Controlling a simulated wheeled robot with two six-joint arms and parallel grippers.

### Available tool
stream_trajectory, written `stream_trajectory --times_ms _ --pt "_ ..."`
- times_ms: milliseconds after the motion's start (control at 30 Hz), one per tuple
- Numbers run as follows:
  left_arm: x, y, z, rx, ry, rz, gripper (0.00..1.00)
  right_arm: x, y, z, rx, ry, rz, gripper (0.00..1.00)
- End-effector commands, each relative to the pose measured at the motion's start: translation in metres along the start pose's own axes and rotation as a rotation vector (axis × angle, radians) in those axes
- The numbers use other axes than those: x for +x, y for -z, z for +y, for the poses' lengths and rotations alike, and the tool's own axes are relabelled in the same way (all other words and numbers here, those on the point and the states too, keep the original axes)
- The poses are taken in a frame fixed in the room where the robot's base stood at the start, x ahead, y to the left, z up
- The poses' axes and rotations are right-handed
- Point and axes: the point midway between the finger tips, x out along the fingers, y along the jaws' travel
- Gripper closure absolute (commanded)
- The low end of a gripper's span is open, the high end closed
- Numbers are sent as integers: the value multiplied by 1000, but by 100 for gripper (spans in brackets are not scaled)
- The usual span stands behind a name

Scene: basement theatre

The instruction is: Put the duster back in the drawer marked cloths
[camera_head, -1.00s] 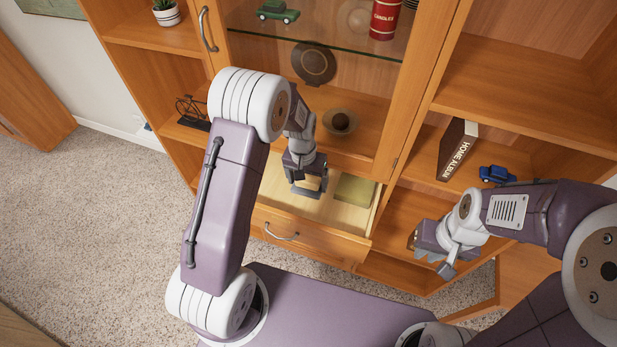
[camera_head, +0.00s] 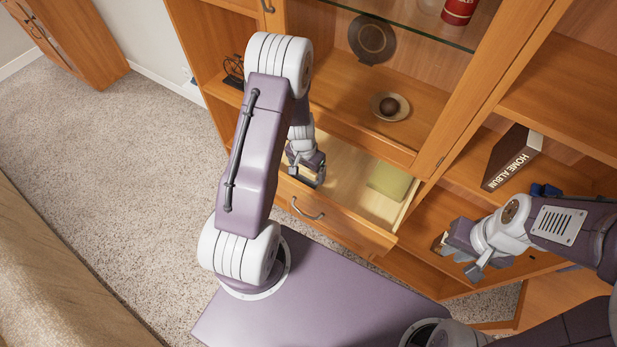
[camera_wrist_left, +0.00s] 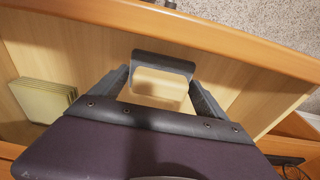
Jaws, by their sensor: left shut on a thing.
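The drawer (camera_head: 345,222) stands pulled out below the glass-fronted cabinet, with a pale wood inside and a curved handle; no marking can be read on it. My left gripper (camera_head: 306,170) is at the drawer's left part, and the drawer's inside fills much of the left wrist view (camera_wrist_left: 80,55). It is shut on a pale beige thing (camera_wrist_left: 158,86), seemingly the duster, mostly hidden in the head view. Whether this touches the drawer bottom I cannot tell. A folded green cloth (camera_head: 390,182) lies in the drawer's right part, also in the wrist view (camera_wrist_left: 42,100). My right gripper (camera_head: 462,256) is open and apart from the drawer.
Above the drawer are a bowl with a dark ball (camera_head: 390,106) and a dark plate (camera_head: 372,40). A "HOME ALBUM" box (camera_head: 512,157) stands on the right shelf behind my right arm. Carpet (camera_head: 110,170) is clear at left.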

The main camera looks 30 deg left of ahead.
Motion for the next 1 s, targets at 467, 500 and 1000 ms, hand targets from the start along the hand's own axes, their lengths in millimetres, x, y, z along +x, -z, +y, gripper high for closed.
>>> stream_trajectory --times_ms 467,500,1000 --pt "39 -4 1 1 0 0 46 21 -2 0 0 0 0 82" --pt "39 -4 1 1 0 0 46 21 -2 0 0 0 0 82" --pt "30 -4 1 2 0 1 0 15 -2 0 0 0 0 82"
